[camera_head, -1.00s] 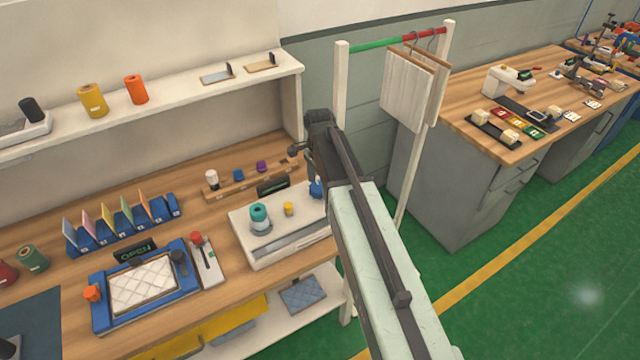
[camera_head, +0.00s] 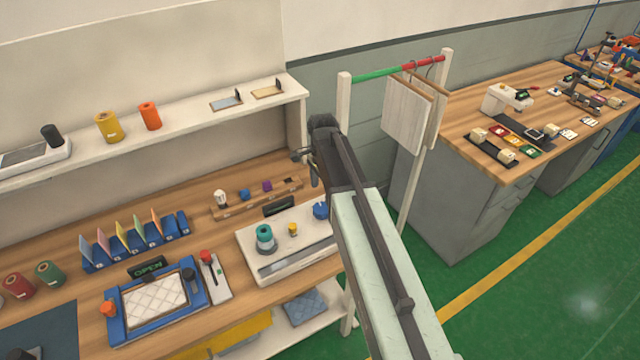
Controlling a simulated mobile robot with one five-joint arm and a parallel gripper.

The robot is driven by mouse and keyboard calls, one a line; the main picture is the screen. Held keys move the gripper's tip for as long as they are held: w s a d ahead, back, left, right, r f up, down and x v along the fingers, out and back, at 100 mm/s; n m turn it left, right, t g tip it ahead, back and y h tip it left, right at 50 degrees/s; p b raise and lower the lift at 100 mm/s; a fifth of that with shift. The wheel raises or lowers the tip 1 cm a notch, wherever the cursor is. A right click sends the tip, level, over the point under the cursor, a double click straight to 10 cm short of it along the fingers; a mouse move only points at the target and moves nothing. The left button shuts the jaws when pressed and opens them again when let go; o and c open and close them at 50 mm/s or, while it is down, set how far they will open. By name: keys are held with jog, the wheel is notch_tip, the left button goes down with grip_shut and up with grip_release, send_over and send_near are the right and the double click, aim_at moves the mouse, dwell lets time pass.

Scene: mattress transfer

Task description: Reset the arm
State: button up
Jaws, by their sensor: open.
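My arm (camera_head: 385,270) reaches up from the bottom of the view, pale green with a dark rail along it. Its dark far end stands in front of the workbench's right end. My gripper (camera_head: 307,164) is at this end, small and partly hidden by the arm, with its jaws open. I see nothing held in it. It appears over the bench, above and behind the white machine (camera_head: 262,278), with no contact that I can make out.
A rack (camera_head: 347,120) with hanging pale panels (camera_head: 405,115) stands just right of the arm's end. The workbench (camera_head: 190,220) holds a blue frame with a quilted mattress (camera_head: 150,300), under a shelf (camera_head: 185,118). Green floor (camera_head: 530,310) is clear at right.

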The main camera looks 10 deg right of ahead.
jog(key=f+b, duration=0.1)
jog(key=s+f+b, duration=0.1)
jog(key=f+b, duration=0.1)
jog(key=shift+s, duration=0.2)
jog(key=s, duration=0.1)
jog(key=s+f+b, duration=0.1)
jog(key=s, duration=0.1)
jog(key=shift+f+n, duration=0.3)
jog(key=s+n, duration=0.1)
jog(key=s, duration=0.1)
jog(key=s+f+n+b, duration=0.1)
jog(key=s+n, duration=0.1)
jog(key=s+n+b, duration=0.1)
jog(key=s, duration=0.1)
jog(key=shift+s+d+f, duration=0.1)
jog(key=shift+s+f, duration=0.05)
jog(key=shift+f, duration=0.2)
jog(key=s+n, duration=0.1)
jog(key=n, duration=0.2)
jog(key=s+n, duration=0.1)
jog(key=n, duration=0.2)
jog(key=s+n, duration=0.2)
jog(key=n, duration=0.1)
jog(key=shift+n, duration=0.4)
